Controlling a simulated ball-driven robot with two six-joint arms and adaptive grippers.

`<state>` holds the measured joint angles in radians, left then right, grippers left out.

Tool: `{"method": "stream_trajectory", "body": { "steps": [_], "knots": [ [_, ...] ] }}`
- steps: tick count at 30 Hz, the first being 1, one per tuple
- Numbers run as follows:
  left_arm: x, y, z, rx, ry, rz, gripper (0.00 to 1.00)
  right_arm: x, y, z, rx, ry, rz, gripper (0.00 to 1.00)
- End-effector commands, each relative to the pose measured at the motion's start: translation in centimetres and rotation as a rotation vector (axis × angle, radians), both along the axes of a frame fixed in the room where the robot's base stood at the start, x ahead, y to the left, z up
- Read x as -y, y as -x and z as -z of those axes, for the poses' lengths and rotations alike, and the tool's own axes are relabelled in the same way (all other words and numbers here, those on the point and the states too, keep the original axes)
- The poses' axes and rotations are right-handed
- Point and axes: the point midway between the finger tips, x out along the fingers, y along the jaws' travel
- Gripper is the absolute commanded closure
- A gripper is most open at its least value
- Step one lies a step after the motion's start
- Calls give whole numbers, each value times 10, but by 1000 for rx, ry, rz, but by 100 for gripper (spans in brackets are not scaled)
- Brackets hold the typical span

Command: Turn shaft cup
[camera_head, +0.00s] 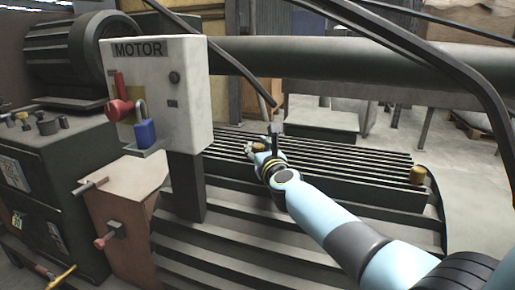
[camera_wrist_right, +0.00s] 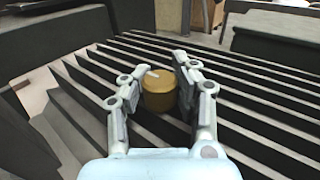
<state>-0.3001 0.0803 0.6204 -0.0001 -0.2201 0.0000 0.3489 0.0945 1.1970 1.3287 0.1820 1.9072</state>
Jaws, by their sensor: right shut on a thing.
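A brass-coloured cylindrical shaft cup (camera_wrist_right: 158,92) stands upright between the two fingers of my right gripper (camera_wrist_right: 160,85) in the right wrist view. The fingers are closed in on either side of it. In the head view, my right gripper (camera_head: 262,143) is over the dark slatted rack, and the cup there is mostly hidden by the gripper. A similar brass cup (camera_head: 417,174) sits at the right end of the rack. My left gripper is not in view.
The dark parallel slats (camera_head: 350,165) surround the right gripper. A white MOTOR box (camera_head: 160,90) with a red knob and blue padlock stands on a post to the left. A thick grey pipe (camera_head: 370,68) runs behind. Open floor shows at the back right.

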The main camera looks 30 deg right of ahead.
Motion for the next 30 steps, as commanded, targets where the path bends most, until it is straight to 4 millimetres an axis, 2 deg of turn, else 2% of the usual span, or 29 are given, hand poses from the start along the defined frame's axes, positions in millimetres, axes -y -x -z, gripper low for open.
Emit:
{"method": "stream_trajectory", "body": {
  "steps": [1, 22, 23, 29, 30],
  "knots": [
    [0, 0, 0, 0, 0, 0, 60, -1, 2, 6, -10, -2, -2, 100],
    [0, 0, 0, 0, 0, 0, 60, -1, 3, 7, -12, -3, -2, 100],
    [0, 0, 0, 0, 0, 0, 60, -1, 3, 7, -12, -3, -1, 73],
    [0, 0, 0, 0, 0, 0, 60, -1, 2, 5, -8, -3, 0, 46],
    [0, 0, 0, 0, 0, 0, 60, -1, 2, 4, -7, -2, 0, 45]
  ]
}}
